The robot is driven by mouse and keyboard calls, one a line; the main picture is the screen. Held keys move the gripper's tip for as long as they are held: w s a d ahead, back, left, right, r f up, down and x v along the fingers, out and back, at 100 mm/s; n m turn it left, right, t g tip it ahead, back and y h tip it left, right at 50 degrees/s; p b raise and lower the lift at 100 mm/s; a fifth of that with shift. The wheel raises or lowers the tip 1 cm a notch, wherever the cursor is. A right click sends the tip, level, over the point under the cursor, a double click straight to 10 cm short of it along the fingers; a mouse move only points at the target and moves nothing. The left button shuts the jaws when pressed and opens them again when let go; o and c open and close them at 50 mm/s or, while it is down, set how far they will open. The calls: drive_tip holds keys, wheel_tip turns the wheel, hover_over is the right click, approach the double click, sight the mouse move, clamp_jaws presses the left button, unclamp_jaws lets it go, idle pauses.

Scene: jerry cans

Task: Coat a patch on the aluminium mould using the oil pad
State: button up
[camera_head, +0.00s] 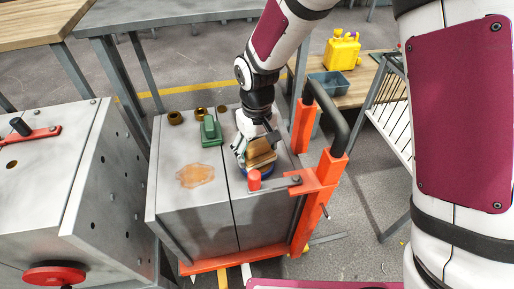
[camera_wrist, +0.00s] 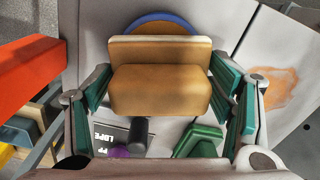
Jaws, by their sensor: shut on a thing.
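The aluminium mould (camera_head: 185,208) is a grey metal block with a split line down its top. An orange-brown wet-looking patch (camera_head: 195,175) lies on its top left half and shows at the right in the wrist view (camera_wrist: 275,92). My gripper (camera_head: 260,146) is over the right half, shut on a tan block-shaped pad (camera_wrist: 160,88) between its teal finger pads. A round blue-rimmed dish (camera_wrist: 163,19) with brown inside lies under or just behind the pad. It also shows in the head view (camera_head: 262,175). Whether pad and dish touch, I cannot tell.
An orange clamp frame with a dark bar (camera_head: 328,115) rises close at the right. A second metal block (camera_head: 50,165) stands left. A yellow jerry can (camera_head: 342,50) sits behind.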

sight(257, 143)
drive_tip(key=shift+o, duration=0.2)
drive_tip(key=shift+f+b, duration=0.3)
drive_tip(key=shift+f, duration=0.25)
idle(1.7)
drive_tip(key=shift+r+p, duration=2.65)
drive_tip(key=shift+r, duration=0.9)
drive_tip(key=shift+c, duration=0.2)
